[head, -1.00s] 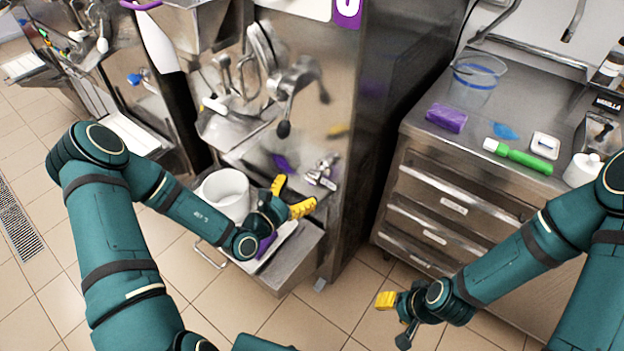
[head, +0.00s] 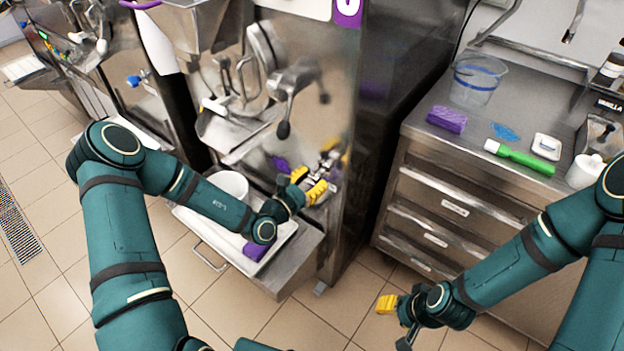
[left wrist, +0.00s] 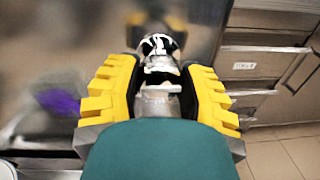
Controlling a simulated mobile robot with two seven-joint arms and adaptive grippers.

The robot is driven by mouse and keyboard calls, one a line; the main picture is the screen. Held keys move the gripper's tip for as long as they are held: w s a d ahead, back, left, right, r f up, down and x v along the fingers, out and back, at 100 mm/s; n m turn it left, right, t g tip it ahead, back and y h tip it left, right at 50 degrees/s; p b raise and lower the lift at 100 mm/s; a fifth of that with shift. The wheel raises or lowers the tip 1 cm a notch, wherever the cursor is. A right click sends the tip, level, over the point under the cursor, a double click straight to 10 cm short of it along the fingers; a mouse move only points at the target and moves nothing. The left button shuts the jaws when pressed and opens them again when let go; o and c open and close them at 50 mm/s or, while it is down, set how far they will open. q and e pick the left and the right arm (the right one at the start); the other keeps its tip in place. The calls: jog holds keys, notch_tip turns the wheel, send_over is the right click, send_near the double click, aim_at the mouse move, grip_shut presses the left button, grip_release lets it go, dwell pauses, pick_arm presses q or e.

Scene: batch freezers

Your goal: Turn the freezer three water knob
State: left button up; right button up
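The freezer's water knob (head: 330,158) is a small silver metal fitting low on the front of the steel freezer (head: 335,110). My left gripper (head: 308,183) is open in front of it, its yellow fingers partly hiding the fitting. In the left wrist view the knob (left wrist: 160,60) is between the two yellow fingers of the left gripper (left wrist: 160,80), with no clear contact on either side. My right gripper (head: 393,318) hangs low at the right, away from the freezer. One yellow pad shows; its opening is unclear.
A white bucket (head: 232,184) and a purple item (head: 256,247) are on the pull-out shelf (head: 285,262) below my left arm. A black-knobbed lever (head: 283,128) sticks out above. A steel drawer cabinet (head: 440,205) stands right, holding a green tube (head: 525,158) and purple sponge (head: 446,119).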

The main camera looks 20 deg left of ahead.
pick_arm(q)
jog(key=shift+r+n+p, duration=0.15)
jog(key=shift+n+p, duration=0.35)
jog(key=shift+p, duration=0.25)
jog(key=n+p, duration=0.5)
jog(key=shift+r, duration=0.1)
jog(key=n+p, duration=0.3)
jog(key=n, duration=0.1)
jog(key=shift+w+t, duration=0.1)
jog(key=shift+t, duration=0.2)
jog(key=shift+a+n+p, duration=0.1)
jog(key=shift+n+p, duration=0.9)
jog(key=shift+n, duration=0.9)
jog(key=o, duration=1.2)
jog(key=shift+f, duration=0.2)
